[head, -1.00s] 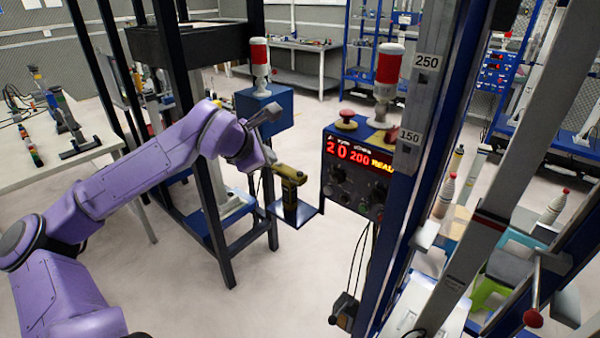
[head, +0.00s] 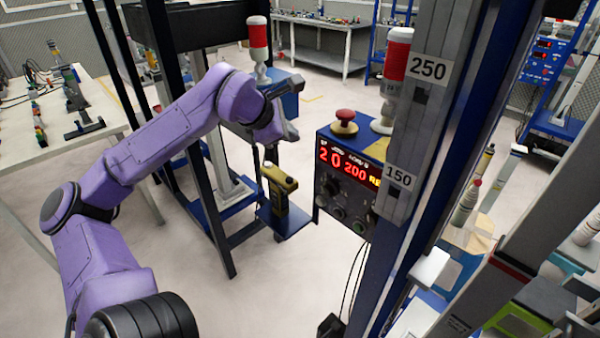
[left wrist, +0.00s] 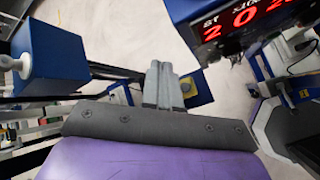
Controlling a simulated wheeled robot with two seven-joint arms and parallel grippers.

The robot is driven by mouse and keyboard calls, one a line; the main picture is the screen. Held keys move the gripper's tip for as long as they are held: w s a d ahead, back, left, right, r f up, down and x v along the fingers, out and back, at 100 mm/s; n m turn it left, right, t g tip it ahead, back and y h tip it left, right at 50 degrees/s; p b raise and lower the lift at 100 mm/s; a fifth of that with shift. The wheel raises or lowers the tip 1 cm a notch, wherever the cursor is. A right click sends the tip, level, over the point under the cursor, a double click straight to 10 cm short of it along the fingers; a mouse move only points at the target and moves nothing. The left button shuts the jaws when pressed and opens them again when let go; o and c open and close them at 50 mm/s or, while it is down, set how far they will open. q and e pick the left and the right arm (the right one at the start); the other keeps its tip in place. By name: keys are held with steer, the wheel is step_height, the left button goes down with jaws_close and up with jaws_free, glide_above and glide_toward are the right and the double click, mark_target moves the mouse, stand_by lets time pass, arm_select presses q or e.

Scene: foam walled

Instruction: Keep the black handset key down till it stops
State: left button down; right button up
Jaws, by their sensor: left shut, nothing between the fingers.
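A yellow-and-black handset-like device (head: 279,180) stands on a small blue shelf (head: 284,222), left of the control box. I cannot make out its black key. My left gripper (head: 271,157) comes down from the purple arm, close to the top of the device. The picture does not settle whether it touches. In the left wrist view its grey fingers (left wrist: 162,84) are together with nothing between them, and part of the device behind them is hidden. My right gripper is not in view.
The control box (head: 343,190) has a red display and a red mushroom button (head: 345,117). Cables hang below it. A blue post with the 250 and 150 labels (head: 428,68) stands close on the right. A dark frame (head: 205,200) stands behind the arm.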

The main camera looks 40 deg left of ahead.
arm_select(q)
steer(key=s, duration=0.1)
steer(key=b, duration=0.7)
glide_above(287, 181)
step_height(287, 181, down, 8)
steer(key=shift+d+f, duration=0.1)
steer(key=shift+f, duration=0.2)
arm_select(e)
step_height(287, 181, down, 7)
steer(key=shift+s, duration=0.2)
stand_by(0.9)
arm_select(q)
steer(key=shift+f+b, duration=0.3)
steer(key=shift+f, duration=0.1)
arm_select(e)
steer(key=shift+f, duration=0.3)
